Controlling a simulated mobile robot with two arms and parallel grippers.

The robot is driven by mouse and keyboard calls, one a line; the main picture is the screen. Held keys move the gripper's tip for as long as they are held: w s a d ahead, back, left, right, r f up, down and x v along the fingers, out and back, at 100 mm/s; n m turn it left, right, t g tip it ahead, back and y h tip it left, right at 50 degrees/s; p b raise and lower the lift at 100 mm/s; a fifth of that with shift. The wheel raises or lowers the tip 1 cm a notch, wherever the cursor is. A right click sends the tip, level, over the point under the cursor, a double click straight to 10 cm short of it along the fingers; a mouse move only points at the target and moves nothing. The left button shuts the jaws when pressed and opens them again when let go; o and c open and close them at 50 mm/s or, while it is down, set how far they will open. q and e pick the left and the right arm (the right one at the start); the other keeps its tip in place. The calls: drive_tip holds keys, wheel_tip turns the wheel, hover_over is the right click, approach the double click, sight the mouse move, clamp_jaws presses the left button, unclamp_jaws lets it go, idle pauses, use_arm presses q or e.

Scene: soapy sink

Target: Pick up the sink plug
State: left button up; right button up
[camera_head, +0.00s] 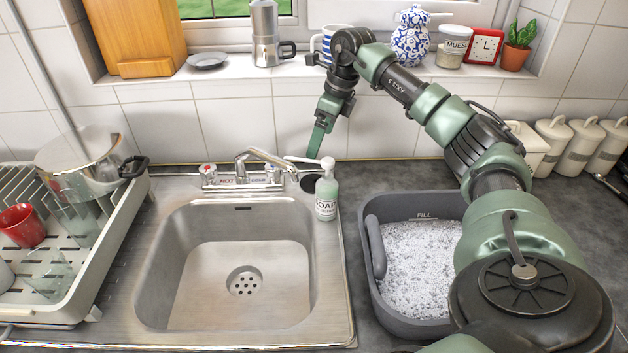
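A dark round object (309,183), which looks like the sink plug, lies at the sink's back right corner, partly hidden by the soap bottle (326,198). The steel sink (190,270) is empty, and its drain (245,282) is uncovered. My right gripper (316,142) points down above and behind the dark object and the soap bottle, apart from both. I see its green finger edge-on, so whether it is open or shut is unclear; nothing shows in it. My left gripper is not in view.
The tap (262,158) stands just left of the soap bottle. A grey basin of suds (372,250) sits right of the sink, and a dish rack (95,270) stands left. The windowsill above holds a moka pot (265,35), a blue-striped mug (322,42) and jars.

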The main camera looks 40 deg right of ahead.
drive_tip(key=b, duration=0.4)
approach(314, 178)
drive_tip(key=p+x, duration=0.1)
drive_tip(key=x, duration=0.8)
drive_tip(key=shift+d, duration=0.1)
drive_tip(key=shift+r, duration=0.1)
drive_tip(key=c, duration=1.4)
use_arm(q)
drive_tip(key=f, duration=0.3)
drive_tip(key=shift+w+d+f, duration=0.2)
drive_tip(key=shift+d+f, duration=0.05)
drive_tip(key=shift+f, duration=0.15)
use_arm(e)
drive_tip(key=shift+c, duration=0.2)
drive_tip(key=shift+r, duration=0.1)
